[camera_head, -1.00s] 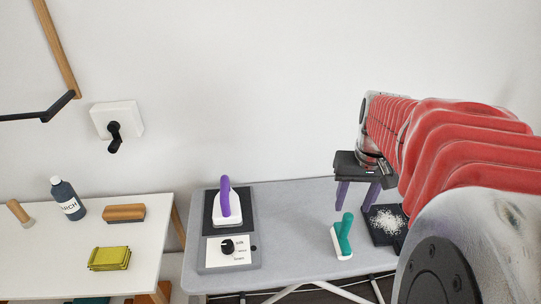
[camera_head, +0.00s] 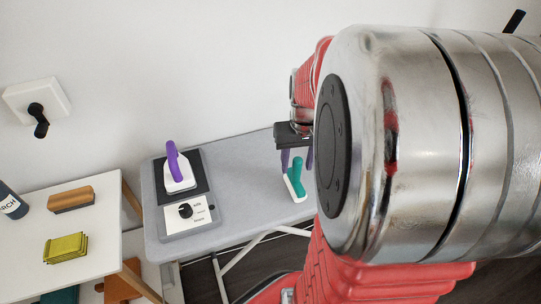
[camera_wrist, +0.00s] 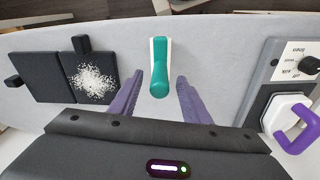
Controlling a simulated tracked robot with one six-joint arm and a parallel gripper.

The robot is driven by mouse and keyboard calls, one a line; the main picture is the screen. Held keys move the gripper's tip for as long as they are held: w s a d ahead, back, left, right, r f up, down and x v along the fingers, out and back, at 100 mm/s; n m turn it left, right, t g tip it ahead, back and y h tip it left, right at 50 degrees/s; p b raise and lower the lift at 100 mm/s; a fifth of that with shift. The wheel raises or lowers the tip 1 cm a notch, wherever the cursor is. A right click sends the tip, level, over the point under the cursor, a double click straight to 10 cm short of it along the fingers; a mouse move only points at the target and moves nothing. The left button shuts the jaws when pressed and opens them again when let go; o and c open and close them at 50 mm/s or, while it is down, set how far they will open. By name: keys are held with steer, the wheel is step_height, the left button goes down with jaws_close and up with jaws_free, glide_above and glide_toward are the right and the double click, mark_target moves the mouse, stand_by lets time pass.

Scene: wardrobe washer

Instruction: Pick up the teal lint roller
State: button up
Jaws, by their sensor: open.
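The teal lint roller (camera_head: 297,174), with a teal handle and a white base, stands on the grey ironing board (camera_head: 240,165) near its front edge. In the wrist view the lint roller (camera_wrist: 160,68) lies ahead of my gripper (camera_wrist: 150,98), lined up between its two purple fingers. The fingers are apart and nothing is between their tips. In the head view my gripper (camera_head: 297,160) is just behind the roller, partly hidden by my arm.
A purple-handled iron (camera_head: 176,170) rests on a grey stand with a dial, left on the board. A black tray of white bits (camera_wrist: 92,80) sits beside the roller. A white table (camera_head: 95,220) holds a brush (camera_head: 71,198) and folded yellow-green cloth (camera_head: 65,247).

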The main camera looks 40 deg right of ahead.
mark_target(296, 171)
steer(key=f, duration=0.4)
steer(key=shift+w+d+f, duration=0.15)
steer(key=shift+w, duration=0.1)
jaws_close()
stand_by(0.6)
